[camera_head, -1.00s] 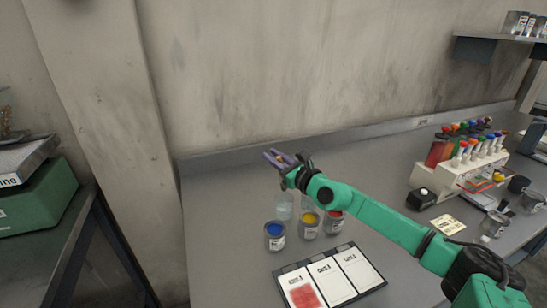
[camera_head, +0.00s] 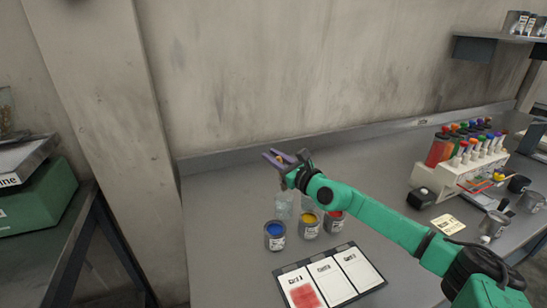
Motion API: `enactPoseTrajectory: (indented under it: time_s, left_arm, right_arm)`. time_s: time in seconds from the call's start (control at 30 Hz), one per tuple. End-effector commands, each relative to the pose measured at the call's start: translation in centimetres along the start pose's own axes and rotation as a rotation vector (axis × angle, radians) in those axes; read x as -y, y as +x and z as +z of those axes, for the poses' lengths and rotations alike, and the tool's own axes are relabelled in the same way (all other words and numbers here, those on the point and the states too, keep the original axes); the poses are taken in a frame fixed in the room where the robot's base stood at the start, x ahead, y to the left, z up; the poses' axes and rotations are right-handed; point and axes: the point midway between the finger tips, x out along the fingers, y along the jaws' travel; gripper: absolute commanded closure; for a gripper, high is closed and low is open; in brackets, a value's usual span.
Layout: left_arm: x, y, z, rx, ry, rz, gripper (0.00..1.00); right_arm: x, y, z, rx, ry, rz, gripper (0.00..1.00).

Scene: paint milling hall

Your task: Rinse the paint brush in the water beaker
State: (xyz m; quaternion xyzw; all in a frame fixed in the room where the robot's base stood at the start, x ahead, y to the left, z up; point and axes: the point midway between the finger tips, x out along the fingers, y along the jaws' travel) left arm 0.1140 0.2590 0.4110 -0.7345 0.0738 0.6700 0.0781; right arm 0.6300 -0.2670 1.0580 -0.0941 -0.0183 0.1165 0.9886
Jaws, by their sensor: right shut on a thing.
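My right gripper (camera_head: 277,158) is above the two clear glass vessels, with its purple fingers shut on a thin thing, most likely the paint brush; a small tan bit (camera_head: 281,158) shows between the fingers. The rest of the brush is hidden or too small to make out. A clear beaker (camera_head: 283,207) stands on the bench just below the gripper. A second clear vessel (camera_head: 307,202) stands to its right, partly behind the arm and a jar. I cannot tell whether the brush reaches into either one. My left gripper is not in view.
Blue (camera_head: 275,236), yellow (camera_head: 308,226) and red (camera_head: 333,222) paint jars stand close in front of the beakers. A dark tray (camera_head: 318,300) holds three white cards, the left one smeared red. A tube rack (camera_head: 432,178) stands right. The bench's left side is clear.

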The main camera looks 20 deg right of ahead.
Motion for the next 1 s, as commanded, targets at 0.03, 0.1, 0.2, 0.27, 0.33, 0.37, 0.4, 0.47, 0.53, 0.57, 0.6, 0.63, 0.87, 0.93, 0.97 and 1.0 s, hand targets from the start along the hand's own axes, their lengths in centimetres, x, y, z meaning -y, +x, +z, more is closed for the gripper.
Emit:
enactPoseTrajectory:
  time_s: [0.03, 0.1, 0.2, 0.27, 0.33, 0.37, 0.4, 0.47, 0.53, 0.57, 0.6, 0.63, 0.87, 0.93, 0.97, 1.0]
  left_arm:
    - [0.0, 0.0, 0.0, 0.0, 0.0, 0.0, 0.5]
    - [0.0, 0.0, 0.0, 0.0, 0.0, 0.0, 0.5]
    - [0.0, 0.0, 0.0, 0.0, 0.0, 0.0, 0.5]
    - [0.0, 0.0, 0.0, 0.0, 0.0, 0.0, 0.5]
    - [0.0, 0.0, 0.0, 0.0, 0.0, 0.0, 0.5]
    - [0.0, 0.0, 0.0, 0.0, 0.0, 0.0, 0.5]
    - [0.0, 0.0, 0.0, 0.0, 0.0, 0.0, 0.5]
    - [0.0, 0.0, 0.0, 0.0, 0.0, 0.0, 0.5]
    - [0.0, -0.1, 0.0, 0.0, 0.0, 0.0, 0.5]
    - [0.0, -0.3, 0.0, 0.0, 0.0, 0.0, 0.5]
    - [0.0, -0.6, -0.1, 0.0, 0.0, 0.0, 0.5]
    - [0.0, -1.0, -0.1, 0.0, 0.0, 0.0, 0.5]
    - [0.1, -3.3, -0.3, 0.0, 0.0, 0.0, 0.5]
    - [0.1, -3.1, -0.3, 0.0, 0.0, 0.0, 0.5]
    - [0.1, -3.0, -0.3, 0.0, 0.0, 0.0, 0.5]
    - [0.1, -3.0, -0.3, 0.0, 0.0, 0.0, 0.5]
  right_arm:
    - [0.0, 0.0, 0.0, 0.0, 0.0, 0.0, 1.0]
    - [0.0, 0.0, 0.0, 0.0, 0.0, 0.0, 1.0]
    - [0.0, 0.0, 0.0, 0.0, 0.0, 0.0, 1.0]
    - [0.0, 0.0, 0.0, 0.0, 0.0, 0.0, 1.0]
    - [0.0, 0.0, 0.0, 0.0, 0.0, 0.0, 1.0]
    - [0.0, 0.0, 0.0, 0.0, 0.0, 0.0, 1.0]
    - [0.0, 0.0, 0.0, 0.0, 0.0, 0.0, 1.0]
    - [0.0, 0.0, 0.0, 0.0, 0.0, 0.0, 1.0]
    - [0.0, 0.0, 0.1, 0.0, 0.0, 0.0, 1.0]
    - [0.1, 0.0, 0.3, 0.001, 0.0, 0.0, 1.0]
    - [0.1, 0.0, 0.6, 0.001, 0.0, 0.0, 1.0]
    - [0.2, 0.0, 1.0, 0.001, 0.0, 0.0, 1.0]
    - [0.6, 0.1, 3.3, 0.0, 0.0, 0.0, 1.0]
    - [0.6, 0.0, 3.1, 0.0, 0.0, 0.0, 1.0]
    - [0.6, 0.0, 3.0, 0.0, 0.0, 0.0, 1.0]
    - [0.6, 0.0, 3.0, 0.0, 0.0, 0.0, 1.0]
